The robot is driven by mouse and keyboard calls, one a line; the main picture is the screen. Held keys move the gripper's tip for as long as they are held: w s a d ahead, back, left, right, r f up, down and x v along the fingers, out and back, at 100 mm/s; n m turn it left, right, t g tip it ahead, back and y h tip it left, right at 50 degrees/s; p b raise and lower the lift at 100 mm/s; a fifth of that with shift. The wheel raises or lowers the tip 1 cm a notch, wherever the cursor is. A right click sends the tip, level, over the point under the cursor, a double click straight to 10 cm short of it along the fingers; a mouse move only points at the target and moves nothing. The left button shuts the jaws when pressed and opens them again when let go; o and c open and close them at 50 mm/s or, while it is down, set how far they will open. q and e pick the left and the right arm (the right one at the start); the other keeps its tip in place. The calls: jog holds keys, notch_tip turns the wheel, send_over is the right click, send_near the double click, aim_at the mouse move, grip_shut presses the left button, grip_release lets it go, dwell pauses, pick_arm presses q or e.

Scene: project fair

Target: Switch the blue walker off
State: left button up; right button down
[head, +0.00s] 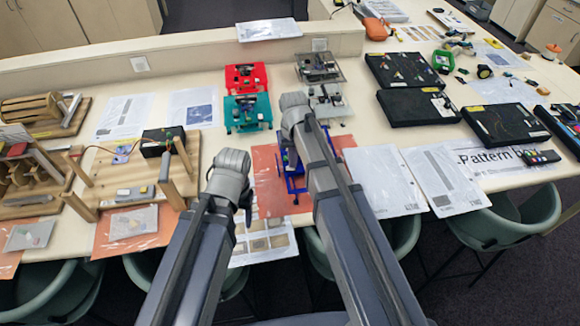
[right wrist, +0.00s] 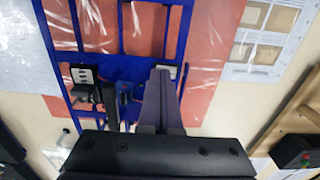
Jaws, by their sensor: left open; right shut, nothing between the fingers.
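The blue walker (head: 296,184) stands on an orange mat (head: 268,190) near the table's front edge, largely hidden behind my right arm in the head view. In the right wrist view its blue frame (right wrist: 128,68) fills the upper middle. A small white plate with dark marks (right wrist: 82,75) and dark parts sit on the frame; I cannot tell the switch's position. My right gripper (right wrist: 163,76) is shut and empty, its tips over the frame near a second pale piece; contact is unclear. My left gripper (head: 246,206) is open, left of the walker, its fingers barely visible.
A red walker (head: 245,78), a teal walker (head: 247,113) and two greyish models stand behind. A wooden model (head: 168,165) is at left. Printed sheets (head: 385,182) and black boards (head: 416,107) are at right. Chairs line the table's front edge.

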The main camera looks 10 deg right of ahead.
notch_tip(320, 180, up, 7)
jog(key=p, duration=0.6)
jog(key=shift+f, duration=0.2)
jog(key=s+a+f+n+b, duration=0.2)
jog(key=s+a+f+b, duration=0.1)
jog(key=s, duration=0.6)
jog(key=s+a+f+n+h+b, duration=0.1)
jog(key=s+a+f+b, duration=0.2)
jog(key=s, duration=0.6)
jog(key=shift+a+f+n+b, duration=0.15)
jog(key=shift+f+n+b, duration=0.25)
jog(key=shift+f+b, duration=0.3)
